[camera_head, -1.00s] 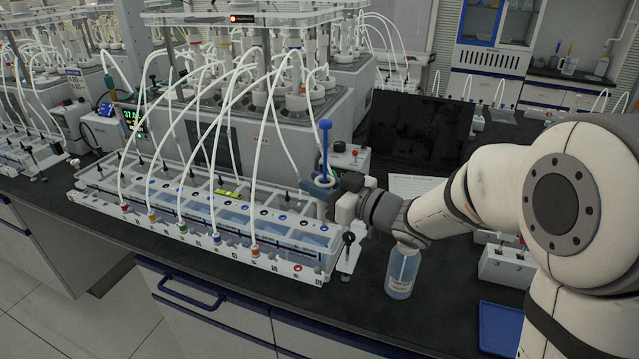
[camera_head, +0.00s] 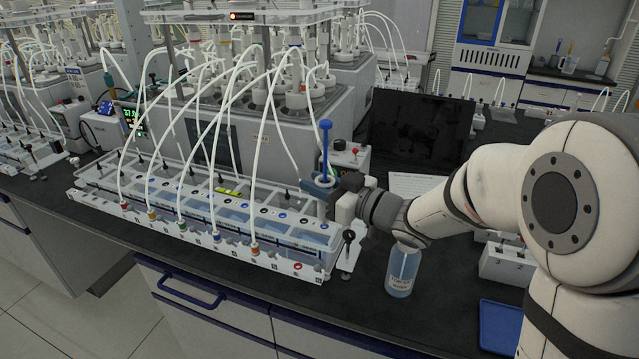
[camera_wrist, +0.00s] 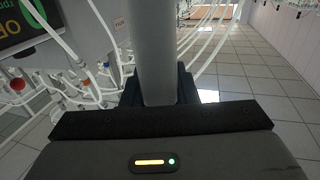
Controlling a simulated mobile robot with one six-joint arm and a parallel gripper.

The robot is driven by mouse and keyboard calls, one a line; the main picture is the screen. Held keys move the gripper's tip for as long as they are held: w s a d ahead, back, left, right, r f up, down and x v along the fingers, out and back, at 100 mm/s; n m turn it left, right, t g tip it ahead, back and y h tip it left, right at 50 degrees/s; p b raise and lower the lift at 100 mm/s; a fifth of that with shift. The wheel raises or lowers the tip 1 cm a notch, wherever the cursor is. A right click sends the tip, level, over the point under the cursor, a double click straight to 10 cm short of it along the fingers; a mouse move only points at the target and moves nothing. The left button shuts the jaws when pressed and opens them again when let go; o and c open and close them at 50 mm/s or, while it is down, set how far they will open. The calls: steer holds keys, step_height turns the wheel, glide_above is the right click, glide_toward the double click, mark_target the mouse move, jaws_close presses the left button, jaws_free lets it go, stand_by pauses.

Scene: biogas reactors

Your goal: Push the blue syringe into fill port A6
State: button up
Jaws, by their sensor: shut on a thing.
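The blue syringe (camera_head: 326,145) stands upright at the right end of the fill rack, with its blue plunger at the top. My gripper (camera_head: 322,183) is shut around the syringe barrel and comes in from the right. In the wrist view the grey barrel (camera_wrist: 156,55) rises between the blue fingers of my gripper (camera_wrist: 158,95). The white rack (camera_head: 170,229) holds a row of ports along its top. Fill port A6 cannot be made out; the syringe's lower end is hidden behind my gripper and the rack's end, so I cannot tell whether it is in a port.
Several white tubes (camera_head: 258,140) arch over the rack to the reactors behind. A black-knobbed post (camera_head: 348,240) stands at the rack's right end. A labelled bottle (camera_head: 401,272) stands under my wrist, and a blue tray (camera_head: 503,328) lies at the front right.

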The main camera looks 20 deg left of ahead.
steer(key=shift+f+b, duration=0.55)
steer(key=shift+f, duration=0.15)
stand_by(0.7)
stand_by(0.4)
steer(key=o, duration=1)
steer(key=shift+d, duration=0.1)
steer(key=v, duration=0.7)
steer(key=shift+s+d, duration=0.15)
steer(key=shift+d, duration=0.15)
